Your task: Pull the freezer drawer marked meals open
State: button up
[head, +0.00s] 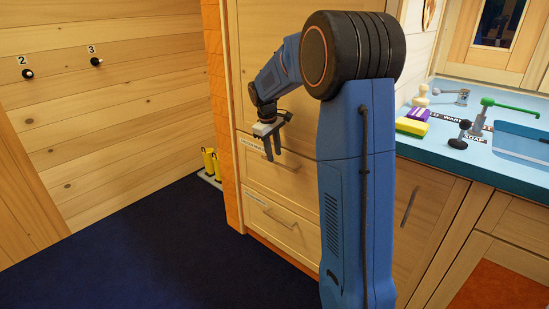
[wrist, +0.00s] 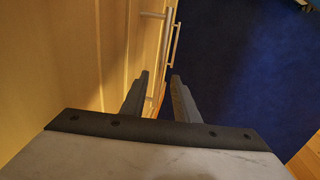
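The wooden front holds two stacked drawers, an upper drawer (head: 258,174) and a lower drawer (head: 262,224). Each has a small white label at its upper left, the upper label (head: 250,144) and the lower label (head: 257,199); their words are too small to read surely. The upper bar handle (head: 289,168) is partly behind my gripper; the lower bar handle (head: 280,220) is clear. Both drawers look closed. My gripper (head: 272,158) points down before the upper drawer. In the wrist view, the gripper (wrist: 160,77) has its fingers apart, with bar handles (wrist: 174,42) beyond them.
Dark blue carpet (head: 130,245) lies open at the left. Yellow bottles (head: 209,163) stand by the brick-coloured edge. A blue counter (head: 490,160) with sink, green tap and sponge is at the right, above another cabinet door. Two numbered knobs are on the left wall.

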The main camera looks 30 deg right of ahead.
jog(key=shift+d+f, duration=0.15)
jog(key=shift+f, duration=0.55)
jog(key=shift+d+f, duration=0.1)
jog(key=shift+f, duration=0.55)
grip_shut()
jog(key=shift+a, duration=0.1)
jog(key=s+a, duration=0.4)
jog(key=a, duration=0.6)
jog(key=s+a, duration=0.3)
jog(key=a, duration=0.8)
jog(key=s+a, duration=0.4)
jog(key=a, duration=0.7)
jog(key=shift+s+a, duration=0.25)
jog(key=shift+s, duration=0.1)
grip_release()
jog(key=shift+r, duration=0.15)
